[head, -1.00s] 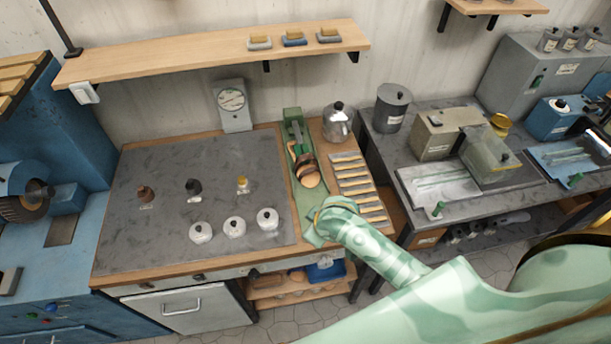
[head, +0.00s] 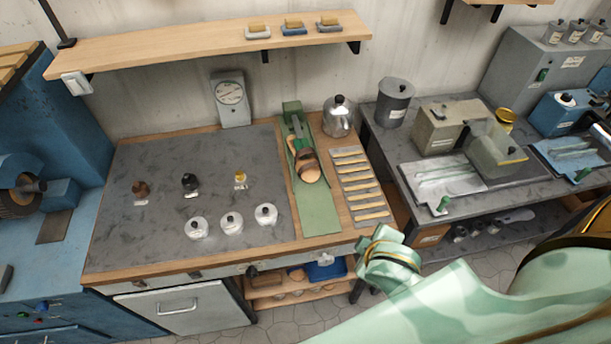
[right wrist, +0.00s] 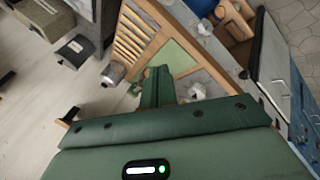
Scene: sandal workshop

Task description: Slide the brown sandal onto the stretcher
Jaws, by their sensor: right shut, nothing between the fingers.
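The brown sandal (head: 307,167) lies at the back half of the long green base plate (head: 318,216), its dark straps and tan sole showing. The green stretcher (head: 296,128) stands at the plate's far end, touching or very close to the sandal. I cannot tell how far the sandal is over it. My right arm comes in from the right in the head view, its end in front of the bench and apart from the sandal; its fingers are hidden there. In the right wrist view my right gripper (right wrist: 158,80) is shut and empty. My left gripper is not in view.
A rack of files (head: 362,185) lies right of the plate, with a metal pot (head: 338,117) behind it. Several small bottles and jars stand on the grey bench top (head: 150,235). A wooden shelf (head: 205,45) hangs above. The plate's front half is clear.

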